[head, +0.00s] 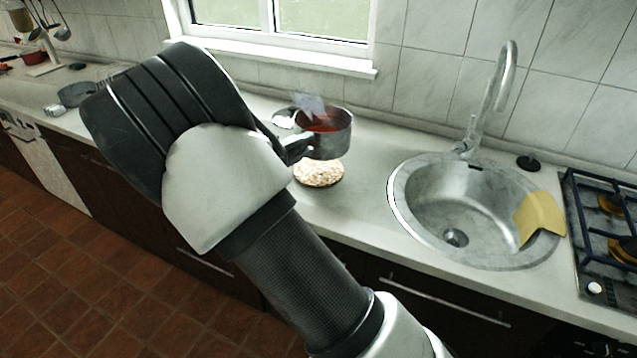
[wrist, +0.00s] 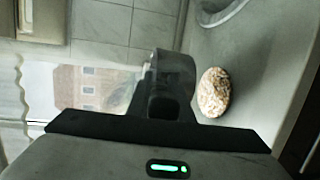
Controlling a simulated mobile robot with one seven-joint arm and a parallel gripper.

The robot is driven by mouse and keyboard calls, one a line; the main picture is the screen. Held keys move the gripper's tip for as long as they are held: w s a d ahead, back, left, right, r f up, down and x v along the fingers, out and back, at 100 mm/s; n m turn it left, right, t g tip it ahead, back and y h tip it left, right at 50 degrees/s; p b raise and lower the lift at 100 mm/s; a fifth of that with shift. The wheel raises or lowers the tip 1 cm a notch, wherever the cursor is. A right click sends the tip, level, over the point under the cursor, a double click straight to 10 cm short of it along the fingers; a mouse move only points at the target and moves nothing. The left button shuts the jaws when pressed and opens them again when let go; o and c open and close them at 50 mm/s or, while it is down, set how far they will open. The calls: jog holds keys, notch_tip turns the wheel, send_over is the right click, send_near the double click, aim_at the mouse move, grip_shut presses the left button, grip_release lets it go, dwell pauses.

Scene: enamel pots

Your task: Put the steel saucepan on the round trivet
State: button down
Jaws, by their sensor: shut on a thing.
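The steel saucepan (head: 333,143) hangs in the air above the counter, with something red inside it. It also shows in the wrist view (wrist: 178,68), partly hidden by my gripper. My gripper (head: 297,148) is shut on the saucepan at its left side; my own arm hides most of the grip.
A round steel sink (head: 460,205) with a tall tap (head: 492,95) is to the right, with a yellow cloth (head: 539,216) over its edge. A gas hob (head: 605,230) is at the far right. A grey pan (head: 76,94) stands far left. The counter between trivet and sink is clear.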

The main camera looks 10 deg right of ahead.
notch_tip(320, 180, down, 9)
jog(key=w+b, duration=0.2)
jog(key=shift+w+a+f, duration=0.15)
jog(key=shift+w+a, duration=0.05)
jog(key=shift+a, duration=0.1)
dwell(0.4)
jog(key=shift+f, duration=0.1)
jog(key=shift+f+b, duration=0.1)
jog(key=shift+b, duration=0.25)
jog(key=c, duration=1.6)
grip_release()
jog(key=shift+f, duration=0.1)
jog(key=shift+s, duration=0.1)
